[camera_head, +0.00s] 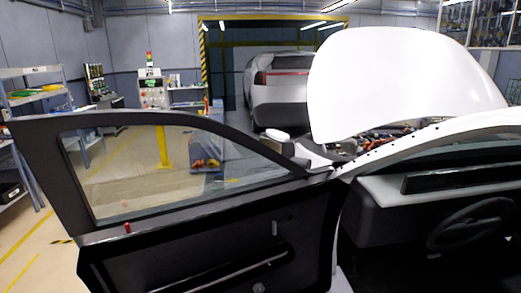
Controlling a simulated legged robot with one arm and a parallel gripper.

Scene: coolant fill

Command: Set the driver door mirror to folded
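The driver door (200,235) stands open on the left, with its inner side facing me. Its window frame (55,170) surrounds clear glass. My gripper is not in view.
The white hood (400,85) is raised over the engine bay. The dashboard and steering wheel (470,225) are at the right. A shelf (35,100) stands at the left. A grey car (285,88) is at the back. Open floor (30,245) lies left of the door.

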